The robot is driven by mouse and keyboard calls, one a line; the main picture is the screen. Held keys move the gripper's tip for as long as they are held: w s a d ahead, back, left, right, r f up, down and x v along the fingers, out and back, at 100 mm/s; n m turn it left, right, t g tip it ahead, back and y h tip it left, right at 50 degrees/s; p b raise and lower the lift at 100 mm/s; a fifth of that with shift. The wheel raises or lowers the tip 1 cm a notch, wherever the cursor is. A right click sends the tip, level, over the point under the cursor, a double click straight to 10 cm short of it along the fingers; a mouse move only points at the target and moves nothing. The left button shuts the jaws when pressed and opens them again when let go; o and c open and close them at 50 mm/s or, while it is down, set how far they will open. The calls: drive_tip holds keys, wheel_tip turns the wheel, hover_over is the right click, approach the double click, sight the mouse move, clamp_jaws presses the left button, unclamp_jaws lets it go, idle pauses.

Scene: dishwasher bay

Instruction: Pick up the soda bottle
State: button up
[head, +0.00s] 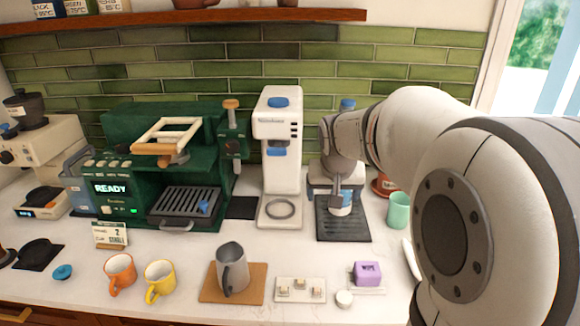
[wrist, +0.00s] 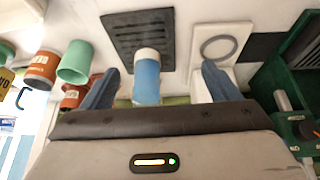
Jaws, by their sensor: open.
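The soda bottle (wrist: 147,80) is blue with a white end. In the wrist view it lies between the two fingers of my open gripper (wrist: 160,67), closer to the left finger, with a gap on the right. In the head view a small blue and white part of the bottle (head: 342,207) shows below my gripper (head: 338,188), over the dark drip tray. My wrist and gripper hide the rest of it. I cannot tell whether a finger touches it.
The dark slotted drip tray (head: 344,224) lies beneath. A white machine (head: 279,150) stands to the left, and a mint cup (head: 398,210) to the right. A grey pitcher (head: 234,268), orange mug (head: 121,271) and yellow mug (head: 160,279) stand at the front.

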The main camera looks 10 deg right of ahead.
drive_tip(key=w+d, duration=0.2)
drive_tip(key=w, duration=0.1)
drive_tip(key=w+d+m, duration=0.1)
drive_tip(key=w+d, duration=0.2)
drive_tip(key=w, duration=0.1)
drive_tip(key=w+d+m+t+h, duration=0.1)
drive_tip(key=w+d, duration=0.2)
drive_tip(key=w, duration=0.1)
drive_tip(key=shift+r, duration=0.1)
drive_tip(key=p+x, duration=0.1)
drive_tip(key=x, duration=0.2)
drive_tip(key=p+x, duration=0.1)
drive_tip(key=x, duration=0.3)
drive_tip(key=shift+w+a, duration=0.1)
drive_tip(key=shift+w, duration=0.35)
drive_tip(key=c, duration=1.5)
drive_tip(key=shift+c, duration=1.1)
drive_tip(key=shift+r, duration=0.15)
